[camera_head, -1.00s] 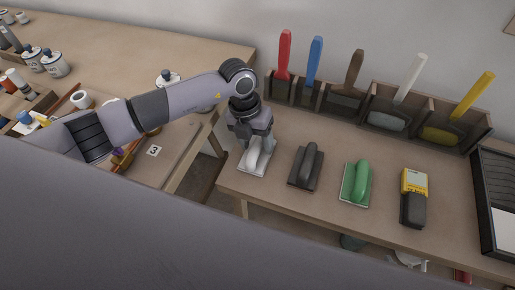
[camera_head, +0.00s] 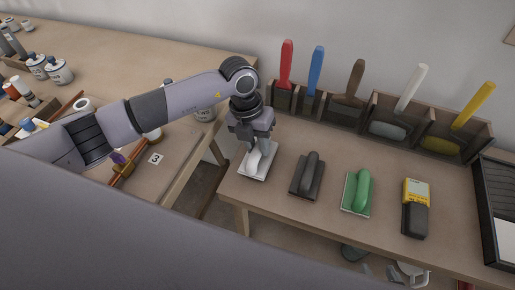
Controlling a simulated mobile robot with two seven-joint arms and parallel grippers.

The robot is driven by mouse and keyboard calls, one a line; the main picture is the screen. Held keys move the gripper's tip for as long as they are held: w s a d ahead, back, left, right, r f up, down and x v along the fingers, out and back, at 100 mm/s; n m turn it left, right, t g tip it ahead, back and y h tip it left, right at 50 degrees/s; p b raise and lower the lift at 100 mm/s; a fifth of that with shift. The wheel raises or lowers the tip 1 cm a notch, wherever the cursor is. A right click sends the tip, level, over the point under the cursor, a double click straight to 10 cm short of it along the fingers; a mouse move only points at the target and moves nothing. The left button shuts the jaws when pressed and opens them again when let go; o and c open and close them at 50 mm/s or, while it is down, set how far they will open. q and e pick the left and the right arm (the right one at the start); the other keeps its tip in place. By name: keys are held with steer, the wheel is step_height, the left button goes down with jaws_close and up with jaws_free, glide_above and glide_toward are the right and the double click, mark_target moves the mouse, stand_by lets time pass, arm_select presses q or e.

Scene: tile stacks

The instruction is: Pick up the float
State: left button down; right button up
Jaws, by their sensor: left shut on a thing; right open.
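Three floats with handles lie in a row on the right-hand table (camera_head: 335,222): a white one (camera_head: 249,172) at the left end, a dark grey one (camera_head: 308,178) and a green one (camera_head: 358,193). My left gripper (camera_head: 262,150) points down over the white float and is shut on its handle. The fingers hide part of the handle. The white float's plate looks at the tabletop; I cannot tell whether it is lifted. My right gripper is not in the view.
A yellow and dark block-shaped tool (camera_head: 415,208) lies right of the green float. Wooden bins (camera_head: 345,112) with several coloured-handled tools stand along the back. A black tray (camera_head: 490,205) is at the right edge. A gap separates the left table (camera_head: 172,178).

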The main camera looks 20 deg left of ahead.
mark_target(257, 145)
arm_select(q)
step_height(257, 145, up, 18)
steer(key=shift+f, duration=0.25)
steer(key=c, duration=1.6)
jaws_free()
steer(key=shift+c, duration=1)
steer(key=shift+f, duration=0.1)
